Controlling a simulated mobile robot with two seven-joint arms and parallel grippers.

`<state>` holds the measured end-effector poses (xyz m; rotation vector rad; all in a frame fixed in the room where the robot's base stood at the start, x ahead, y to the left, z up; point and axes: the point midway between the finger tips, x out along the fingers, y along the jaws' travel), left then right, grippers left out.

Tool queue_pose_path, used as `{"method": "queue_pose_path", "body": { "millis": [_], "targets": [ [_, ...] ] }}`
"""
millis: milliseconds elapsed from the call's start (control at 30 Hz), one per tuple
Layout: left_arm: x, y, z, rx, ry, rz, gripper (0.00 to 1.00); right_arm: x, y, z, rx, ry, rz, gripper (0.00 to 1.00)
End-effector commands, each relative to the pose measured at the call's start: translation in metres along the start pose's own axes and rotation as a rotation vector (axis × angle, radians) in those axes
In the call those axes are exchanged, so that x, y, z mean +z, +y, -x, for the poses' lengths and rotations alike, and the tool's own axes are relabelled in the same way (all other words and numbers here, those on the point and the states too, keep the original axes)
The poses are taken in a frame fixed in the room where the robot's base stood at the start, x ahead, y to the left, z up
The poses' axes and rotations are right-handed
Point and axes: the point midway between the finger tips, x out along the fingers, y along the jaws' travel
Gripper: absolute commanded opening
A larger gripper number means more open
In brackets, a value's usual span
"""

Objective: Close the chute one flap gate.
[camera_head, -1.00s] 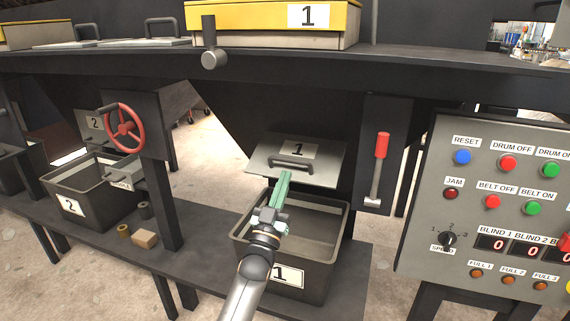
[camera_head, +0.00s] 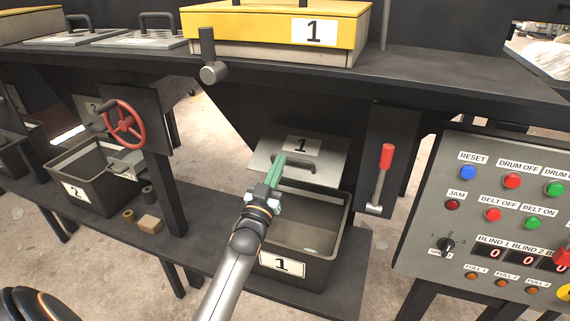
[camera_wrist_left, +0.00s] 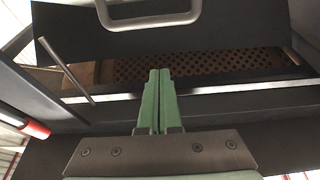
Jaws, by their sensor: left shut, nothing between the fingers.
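The chute one flap gate (camera_head: 326,165) is a light grey plate with a "1" label and a dark bar handle (camera_head: 298,165). It hangs tilted outward above bin 1 (camera_head: 318,262). In the left wrist view the flap (camera_wrist_left: 250,28) and its handle (camera_wrist_left: 150,22) are at the top, with an opening and a perforated surface below. My left gripper (camera_head: 280,158) has green fingers, shut and empty. Its tips overlap the handle's left end in the head view; contact is unclear. In the wrist view the fingertips (camera_wrist_left: 159,72) appear below the handle. My right gripper is not in view.
A red-handled lever (camera_head: 384,160) stands right of the flap. The control panel (camera_head: 470,240) is farther right. A red handwheel (camera_head: 124,122) and bin 2 (camera_head: 95,204) are left. A small wooden block (camera_head: 149,224) lies on the lower shelf.

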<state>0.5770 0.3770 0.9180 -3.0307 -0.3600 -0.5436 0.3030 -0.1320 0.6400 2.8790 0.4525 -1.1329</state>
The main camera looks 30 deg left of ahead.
Motion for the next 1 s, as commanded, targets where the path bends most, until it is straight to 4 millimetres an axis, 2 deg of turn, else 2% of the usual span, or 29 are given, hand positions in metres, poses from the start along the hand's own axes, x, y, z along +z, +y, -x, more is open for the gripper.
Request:
{"method": "queue_pose_path", "body": {
  "millis": [33,133,300,467,1000],
  "targets": [
    [-0.001,0.000,-0.012,0.000,0.003,0.000,0.00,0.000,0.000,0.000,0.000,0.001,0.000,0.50],
    [0.004,0.000,-0.026,-0.001,-0.002,0.000,0.00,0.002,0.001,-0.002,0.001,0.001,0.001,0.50],
    [0.028,0.001,-0.029,0.000,-0.002,0.001,0.00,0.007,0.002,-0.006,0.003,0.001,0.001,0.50],
    [0.037,0.000,-0.032,0.000,-0.001,0.001,0.00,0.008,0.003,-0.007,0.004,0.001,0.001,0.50],
    [0.040,0.000,-0.032,0.000,0.001,0.000,0.00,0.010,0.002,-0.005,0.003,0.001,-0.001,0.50]
  ]
}}
